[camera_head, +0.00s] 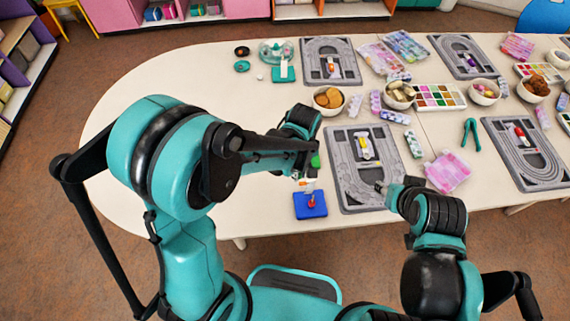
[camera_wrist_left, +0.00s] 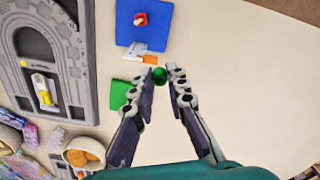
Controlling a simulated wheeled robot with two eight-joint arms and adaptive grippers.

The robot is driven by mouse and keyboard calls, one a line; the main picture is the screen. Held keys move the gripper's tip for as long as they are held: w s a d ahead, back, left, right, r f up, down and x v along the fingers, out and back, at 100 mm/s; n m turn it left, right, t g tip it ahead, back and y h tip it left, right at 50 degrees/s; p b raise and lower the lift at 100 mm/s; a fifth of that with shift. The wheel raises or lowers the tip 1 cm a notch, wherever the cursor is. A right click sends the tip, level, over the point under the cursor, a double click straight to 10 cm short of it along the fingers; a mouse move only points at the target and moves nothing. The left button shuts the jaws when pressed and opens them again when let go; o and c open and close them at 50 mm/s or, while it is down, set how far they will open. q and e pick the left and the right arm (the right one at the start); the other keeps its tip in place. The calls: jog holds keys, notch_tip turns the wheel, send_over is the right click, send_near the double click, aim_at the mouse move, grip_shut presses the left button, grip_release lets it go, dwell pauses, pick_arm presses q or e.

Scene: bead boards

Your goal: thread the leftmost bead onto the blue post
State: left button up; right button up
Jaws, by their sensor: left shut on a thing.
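My left gripper (camera_wrist_left: 166,76) is shut on a green bead (camera_wrist_left: 159,74) at its fingertips, above the table. In the head view, the left gripper (camera_head: 306,172) is behind the blue board, with a bit of green (camera_head: 315,161) beside it. The blue board (camera_head: 299,213) lies near the table's front edge and also shows in the left wrist view (camera_wrist_left: 125,33). A red piece (camera_wrist_left: 140,18) stands on it; its post is hard to make out. A small white and orange piece (camera_wrist_left: 150,58) and a green square (camera_wrist_left: 119,96) lie nearer the gripper. My right gripper (camera_head: 383,188) is by the grey board; its jaws are unclear.
A grey track board (camera_head: 345,190) lies just right of the blue board; it also shows in the left wrist view (camera_wrist_left: 84,80). A bowl of biscuits (camera_head: 328,98) stands behind. Bead boxes and bowls crowd the right. The table's left end is clear.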

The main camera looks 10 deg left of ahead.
pick_arm(q)
jog(key=s+d+n, duration=0.1)
jog(key=s+d+r+n+p, duration=0.1)
jog(key=d, duration=0.1)
jog(key=s+d+n, duration=0.1)
jog(key=d+n, duration=0.1)
jog(key=shift+d+r, duration=0.2)
jog(key=shift+r, duration=0.2)
jog(key=shift+f+b, duration=1.65)
jog(key=shift+f, duration=0.85)
jog(key=shift+f+b, duration=0.85)
jog(key=shift+f, duration=0.05)
jog(key=shift+f+b, duration=0.85)
jog(key=shift+f, duration=0.2)
jog(key=o, duration=0.7)
